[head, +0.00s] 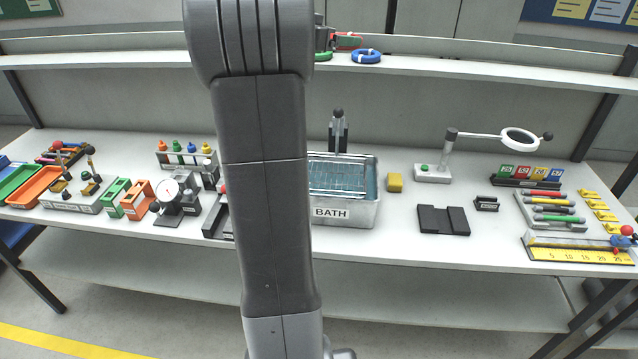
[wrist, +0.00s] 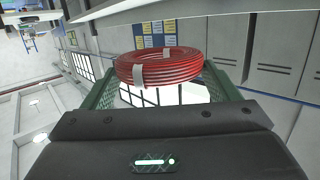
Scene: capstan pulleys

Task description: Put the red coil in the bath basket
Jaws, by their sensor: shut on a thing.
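The red coil (wrist: 160,68) is a bundled ring with pale bands, held between the green fingers of my gripper (wrist: 163,82) in the wrist view. In the head view the red coil (head: 347,41) shows small above the upper shelf, beside the dark end of my gripper, which my arm partly hides. The bath (head: 345,213) is a grey metal tank labelled BATH on the bench. The wire bath basket (head: 345,178) sits in it, with an upright handle and black knob at its back. My arm covers the bath's left side. My gripper is well above and behind the bath.
A blue coil (head: 366,56) and a partly hidden green coil (head: 323,57) lie on the upper shelf (head: 450,69). A magnifier lamp (head: 519,139) rises farther right. A dial gauge (head: 170,194) stands left.

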